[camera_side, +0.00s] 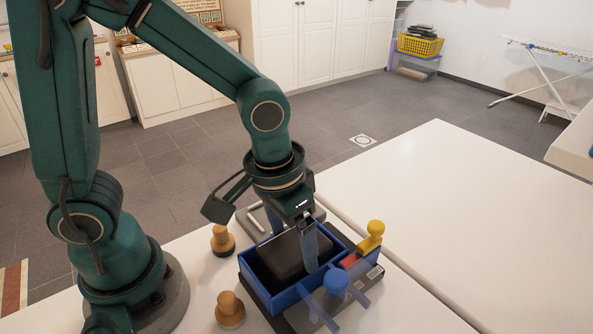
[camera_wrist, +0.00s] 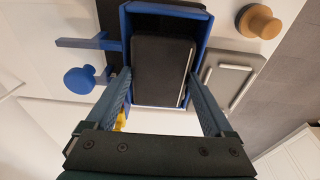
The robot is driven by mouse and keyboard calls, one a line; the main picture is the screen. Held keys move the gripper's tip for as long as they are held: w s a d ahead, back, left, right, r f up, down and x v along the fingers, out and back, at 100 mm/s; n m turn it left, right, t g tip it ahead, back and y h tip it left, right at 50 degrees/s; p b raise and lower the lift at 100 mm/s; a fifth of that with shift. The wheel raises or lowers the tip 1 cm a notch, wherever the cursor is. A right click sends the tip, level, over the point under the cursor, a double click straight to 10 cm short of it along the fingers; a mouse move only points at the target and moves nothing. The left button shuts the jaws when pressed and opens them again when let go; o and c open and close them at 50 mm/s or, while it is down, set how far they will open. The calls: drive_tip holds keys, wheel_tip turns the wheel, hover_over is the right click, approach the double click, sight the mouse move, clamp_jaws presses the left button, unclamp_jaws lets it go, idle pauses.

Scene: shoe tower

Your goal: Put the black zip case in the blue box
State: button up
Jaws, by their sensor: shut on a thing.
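The black zip case (camera_side: 278,257) is between the fingers of my gripper (camera_side: 292,246), within the outline of the blue box (camera_side: 270,298). In the wrist view the case (camera_wrist: 160,70) shows its dark flat face, with a light zip line along its right side. My gripper (camera_wrist: 160,74) has one finger at each side of the case and is shut on it. The blue box (camera_wrist: 207,35) surrounds the case in the wrist view. Whether the case touches the box floor is hidden.
A blue knobbed piece (camera_side: 336,282) and a yellow one (camera_side: 371,238) stand right of the box. Two wooden knobs (camera_side: 222,241) (camera_side: 229,310) stand to its left. A grey framed plate (camera_wrist: 229,84) lies beside the box. The white table (camera_side: 450,220) is clear further right.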

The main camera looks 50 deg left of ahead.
sight(290, 245)
wheel_tip(290, 245, down, 4)
drive_tip(key=shift+a+r, duration=0.15)
drive_tip(key=shift+r, duration=0.1)
drive_tip(key=shift+f, duration=0.45)
drive_tip(key=o, duration=1.2)
drive_tip(key=shift+o, duration=0.2)
drive_tip(key=r, duration=0.8)
drive_tip(key=s+r, duration=0.1)
drive_tip(key=r, duration=0.3)
drive_tip(key=shift+s, duration=0.1)
drive_tip(key=shift+s+r, duration=0.15)
drive_tip(key=shift+r, duration=0.45)
drive_tip(key=s+a+t, duration=0.3)
drive_tip(key=s+a, duration=0.1)
drive_tip(key=a, duration=0.1)
drive_tip(key=shift+s+a+t, duration=0.25)
drive_tip(key=shift+a+t, duration=0.15)
